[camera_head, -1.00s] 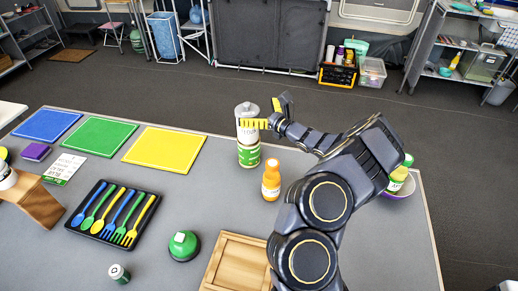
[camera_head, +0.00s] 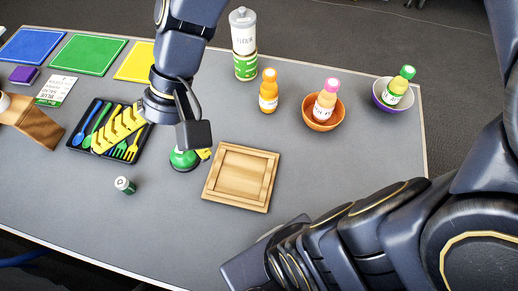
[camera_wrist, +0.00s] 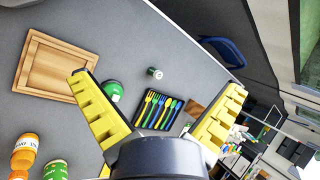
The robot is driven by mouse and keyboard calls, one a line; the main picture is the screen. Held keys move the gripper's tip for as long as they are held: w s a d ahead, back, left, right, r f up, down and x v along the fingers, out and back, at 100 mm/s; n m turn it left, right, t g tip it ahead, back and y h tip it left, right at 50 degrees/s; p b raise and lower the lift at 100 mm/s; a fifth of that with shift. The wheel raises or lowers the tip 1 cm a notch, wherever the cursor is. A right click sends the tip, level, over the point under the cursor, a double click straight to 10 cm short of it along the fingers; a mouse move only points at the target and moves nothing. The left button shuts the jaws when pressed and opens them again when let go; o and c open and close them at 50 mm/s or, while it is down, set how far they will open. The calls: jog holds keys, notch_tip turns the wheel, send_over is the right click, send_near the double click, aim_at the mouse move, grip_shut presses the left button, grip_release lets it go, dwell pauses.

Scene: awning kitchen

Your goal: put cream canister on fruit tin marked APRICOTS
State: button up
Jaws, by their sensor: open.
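The cream canister (camera_head: 243,38), pale with a grey lid and lettering like "FLOUR", stands upright on a green-and-white tin (camera_head: 246,68) at the back of the table in the head view. The two look aligned. The tin's label is too small to read, so I cannot confirm APRICOTS. My gripper (camera_head: 162,141) is open and empty, well left of and nearer than the stack, above the cutlery tray and green dome. In the wrist view its yellow fingers (camera_wrist: 158,84) are spread with nothing between them. A green-and-white tin (camera_wrist: 56,171) is partly visible at that view's lower left.
An orange bottle (camera_head: 269,91) stands right of the stack. Further right, an orange bowl (camera_head: 322,123) and a purple bowl (camera_head: 380,100) hold bottles. A wooden tray (camera_head: 210,190), green dome (camera_head: 181,160), small jar (camera_head: 125,185) and cutlery tray (camera_head: 84,146) lie nearer. Coloured boards (camera_head: 87,54) lie back left.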

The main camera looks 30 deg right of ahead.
jog(key=s+d+f+n+h, duration=0.2)
jog(key=s+d+h, duration=0.4)
jog(key=d, duration=0.5)
jog(key=s, duration=0.2)
jog(key=shift+s+n+h, duration=0.35)
jog(key=shift+n+h, duration=0.05)
